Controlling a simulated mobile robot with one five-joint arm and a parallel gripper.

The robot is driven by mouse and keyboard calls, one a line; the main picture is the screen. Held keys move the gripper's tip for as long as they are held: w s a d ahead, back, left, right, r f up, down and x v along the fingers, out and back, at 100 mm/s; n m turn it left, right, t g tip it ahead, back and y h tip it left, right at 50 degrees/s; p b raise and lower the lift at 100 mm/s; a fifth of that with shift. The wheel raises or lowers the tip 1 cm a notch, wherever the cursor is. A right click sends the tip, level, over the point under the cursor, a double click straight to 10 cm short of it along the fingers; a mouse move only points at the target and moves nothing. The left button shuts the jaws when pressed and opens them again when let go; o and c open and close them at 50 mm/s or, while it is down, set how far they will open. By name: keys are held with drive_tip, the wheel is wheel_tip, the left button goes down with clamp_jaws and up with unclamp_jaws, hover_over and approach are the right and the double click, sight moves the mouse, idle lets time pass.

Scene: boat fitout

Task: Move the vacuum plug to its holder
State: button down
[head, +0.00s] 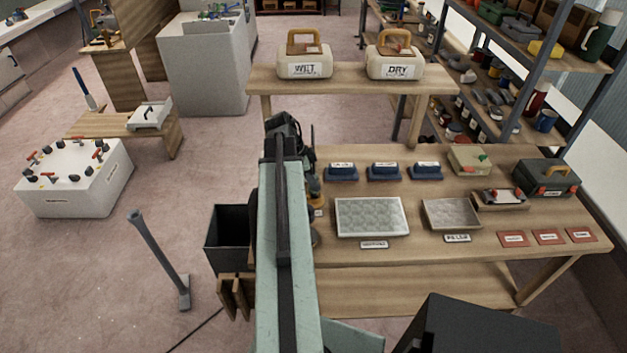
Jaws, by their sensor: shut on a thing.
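I cannot make out whether that thing is the vacuum plug. Two cream containers with yellow handles, marked WET (304,70) and DRY (394,68), stand on the back table. I cannot pick out the plug's holder for certain.
The workbench (450,245) holds a pale tray (372,216), a smaller tray (451,213), blue blocks (384,172) and a toolbox (546,178). A black bin (230,240) is left of my arm. A grey post (160,258) stands on open floor. Shelves (520,75) line the right.

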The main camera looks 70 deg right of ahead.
drive_tip(key=shift+f+b, duration=0.9)
drive_tip(key=shift+f, duration=0.1)
drive_tip(key=shift+r, duration=0.1)
drive_tip(key=c, duration=1.1)
unclamp_jaws()
drive_tip(key=shift+r, duration=0.1)
drive_tip(key=p+v, duration=0.7)
drive_tip(key=shift+r, duration=0.25)
drive_tip(key=shift+w, duration=0.15)
